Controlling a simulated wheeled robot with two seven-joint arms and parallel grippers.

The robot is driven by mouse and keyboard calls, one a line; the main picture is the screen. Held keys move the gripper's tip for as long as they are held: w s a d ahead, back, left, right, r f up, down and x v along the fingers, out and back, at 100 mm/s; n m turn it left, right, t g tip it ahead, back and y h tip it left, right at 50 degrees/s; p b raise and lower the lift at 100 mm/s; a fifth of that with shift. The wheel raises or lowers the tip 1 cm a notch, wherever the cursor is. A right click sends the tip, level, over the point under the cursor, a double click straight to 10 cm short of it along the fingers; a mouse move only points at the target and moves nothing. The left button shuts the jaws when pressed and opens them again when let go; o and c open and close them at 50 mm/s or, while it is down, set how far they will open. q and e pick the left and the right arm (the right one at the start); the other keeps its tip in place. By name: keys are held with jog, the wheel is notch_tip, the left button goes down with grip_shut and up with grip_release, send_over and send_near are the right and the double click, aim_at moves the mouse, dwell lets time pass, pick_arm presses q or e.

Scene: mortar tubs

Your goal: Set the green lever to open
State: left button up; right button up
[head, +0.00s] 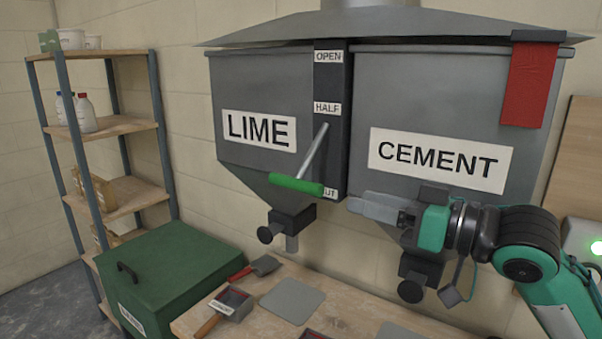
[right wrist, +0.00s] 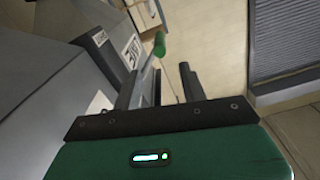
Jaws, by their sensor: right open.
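The green lever (head: 296,184) has a grey rod and a green grip. The grip lies at the lowest label of the dark strip (head: 331,80), partly covering it; only "UT" shows there. "HALF" and "OPEN" are above. In the right wrist view the green grip (right wrist: 159,44) shows beyond the fingertips, not between them. My right gripper (head: 366,206) is to the right of the grip, apart from it, in front of the CEMENT hopper. It is open and empty; its two fingers (right wrist: 162,83) stand apart in the right wrist view. My left gripper is not in view.
The LIME hopper (head: 235,90) and CEMENT hopper (head: 430,100) flank the strip, with dark outlets below. A red cloth (head: 530,82) hangs at the right. Below are a wooden bench (head: 262,318) with tools and a green bin (head: 165,260). A shelf (head: 115,125) stands left.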

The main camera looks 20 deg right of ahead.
aim_at(299, 184)
jog(key=p+x, duration=0.2)
jog(key=p, duration=0.1)
jog(key=shift+w+a+r, duration=0.15)
jog(key=shift+r, duration=0.05)
jog(key=p+x, duration=0.3)
jog(key=x, duration=0.6)
jog(key=shift+a+f, duration=0.1)
jog(key=shift+w+a+f, duration=0.15)
jog(key=shift+w+a, duration=0.2)
jog(key=shift+w, duration=0.15)
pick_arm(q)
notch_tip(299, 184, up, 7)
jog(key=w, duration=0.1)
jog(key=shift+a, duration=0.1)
pick_arm(e)
grip_shut()
